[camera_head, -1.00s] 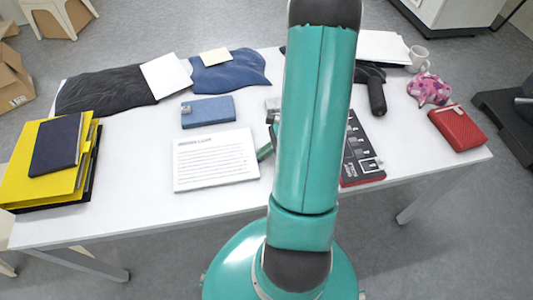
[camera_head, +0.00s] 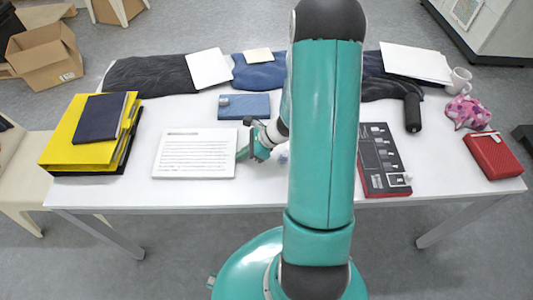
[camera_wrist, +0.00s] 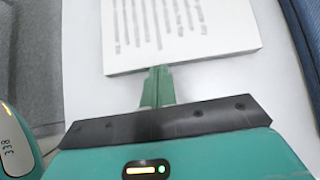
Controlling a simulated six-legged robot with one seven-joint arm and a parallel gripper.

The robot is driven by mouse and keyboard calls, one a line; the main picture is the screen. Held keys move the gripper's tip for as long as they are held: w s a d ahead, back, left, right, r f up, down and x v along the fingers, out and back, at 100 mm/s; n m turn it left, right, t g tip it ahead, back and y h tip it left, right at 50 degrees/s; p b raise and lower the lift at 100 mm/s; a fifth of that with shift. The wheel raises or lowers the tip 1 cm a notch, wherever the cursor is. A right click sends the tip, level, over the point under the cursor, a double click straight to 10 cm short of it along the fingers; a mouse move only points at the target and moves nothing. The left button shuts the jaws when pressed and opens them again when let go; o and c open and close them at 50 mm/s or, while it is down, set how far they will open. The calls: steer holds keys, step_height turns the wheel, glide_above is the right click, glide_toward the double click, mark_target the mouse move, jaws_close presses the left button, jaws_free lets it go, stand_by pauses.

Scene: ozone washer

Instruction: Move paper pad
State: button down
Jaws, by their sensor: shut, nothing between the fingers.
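The paper pad (camera_head: 194,153) is a flat white block with printed lines, lying on the white table left of my arm. My gripper (camera_head: 243,153) is at its right edge, low over the table, shut with nothing held. In the wrist view the fingertips (camera_wrist: 159,72) are together at the near edge of the pad (camera_wrist: 180,62). I cannot tell whether they touch it. My arm hides part of the table's middle.
Yellow binders (camera_head: 90,143) with a dark notebook (camera_head: 100,118) are at left. A blue case (camera_head: 244,106) lies behind the pad. A black-and-red box (camera_head: 383,158) and a red case (camera_head: 493,155) are at right. Bare table (camera_head: 180,193) shows in front of the pad.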

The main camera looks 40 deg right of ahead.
mark_target(230, 157)
steer(key=w+a, duration=0.2)
steer(key=a, duration=0.1)
steer(key=shift+w+a, duration=0.1)
steer(key=shift+a, duration=0.2)
steer(key=shift+f, duration=0.1)
steer(key=shift+s+d, duration=0.25)
steer(key=shift+d, duration=0.2)
steer(key=shift+s+d, duration=0.4)
steer(key=shift+d, duration=0.25)
steer(key=shift+s+d, duration=0.4)
steer(key=shift+d, duration=0.2)
steer(key=v, duration=1)
steer(key=s+a+r+n+g+h, duration=0.2)
steer(key=s+a+r+n+h, duration=0.15)
steer(key=a+r+n, duration=0.95)
steer(key=s+a+r+n+t+h, duration=0.2)
steer(key=s+r+n+h, duration=0.2)
steer(key=s+r+n, duration=0.5)
step_height(230, 157, up, 4)
steer(key=n, duration=0.2)
steer(key=shift+a+n+t, duration=0.2)
steer(key=shift+n+t, duration=0.1)
